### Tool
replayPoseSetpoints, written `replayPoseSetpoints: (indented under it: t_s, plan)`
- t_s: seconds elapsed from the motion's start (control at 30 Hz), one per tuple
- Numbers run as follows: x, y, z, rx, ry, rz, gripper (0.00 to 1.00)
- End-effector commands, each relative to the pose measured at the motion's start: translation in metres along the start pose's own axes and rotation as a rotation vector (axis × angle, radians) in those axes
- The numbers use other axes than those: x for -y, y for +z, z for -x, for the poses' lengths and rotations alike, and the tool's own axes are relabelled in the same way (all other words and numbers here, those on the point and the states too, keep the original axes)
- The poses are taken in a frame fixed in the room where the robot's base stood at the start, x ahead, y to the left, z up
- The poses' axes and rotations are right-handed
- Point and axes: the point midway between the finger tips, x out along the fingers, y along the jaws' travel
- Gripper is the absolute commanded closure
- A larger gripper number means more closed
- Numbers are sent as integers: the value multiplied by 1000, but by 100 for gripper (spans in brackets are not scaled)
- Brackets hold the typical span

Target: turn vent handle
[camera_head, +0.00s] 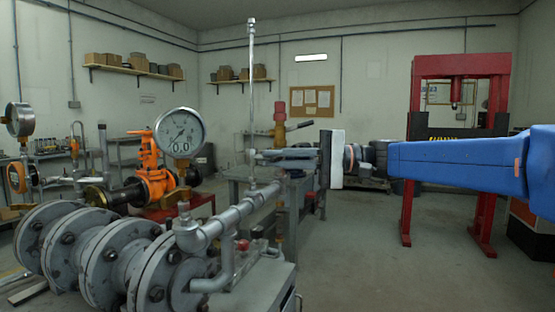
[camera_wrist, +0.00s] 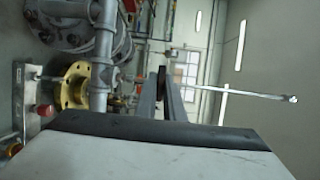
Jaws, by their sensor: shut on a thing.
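A thin upright vent pipe (camera_head: 251,90) rises from the grey pipework (camera_head: 222,220) in the head view. My gripper (camera_head: 262,157) reaches in from the right, with its fingertips beside this pipe at the pipe's lower part. In the wrist view my two fingers (camera_wrist: 163,76) run close together and are shut on a small dark piece, the vent handle (camera_wrist: 162,71), just beside the pipe (camera_wrist: 235,91). The fingers hide most of the handle, so its angle cannot be told.
A round pressure gauge (camera_head: 180,132) and large grey flanges (camera_head: 100,258) stand to the left. A red-topped valve with a dark lever (camera_head: 300,126) shows just above my fingers. A red press frame (camera_head: 412,150) stands at right, with open floor before it.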

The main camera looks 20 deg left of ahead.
Motion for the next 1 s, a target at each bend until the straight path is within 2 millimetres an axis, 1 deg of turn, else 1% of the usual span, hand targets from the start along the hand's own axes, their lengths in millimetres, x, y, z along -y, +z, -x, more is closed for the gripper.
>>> replayPoseSetpoints:
  t_s: [0.3, 0.33, 0.37, 0.4, 0.67, 0.77, 0.87, 1.0]
  plan:
    - [0, -1, 0, -2, -1, -2, 100]
    - [0, -1, 0, -2, 0, -2, 84]
    - [0, -1, 0, -2, 0, -2, 77]
    - [0, -1, 0, -2, 0, -1, 73]
    - [0, 0, 0, -1, 0, -1, 73]
    - [0, 0, 4, -1, 0, -1, 73]
    - [0, -1, 13, -2, 0, 0, 73]
    - [0, -1, 35, -4, 0, -1, 73]
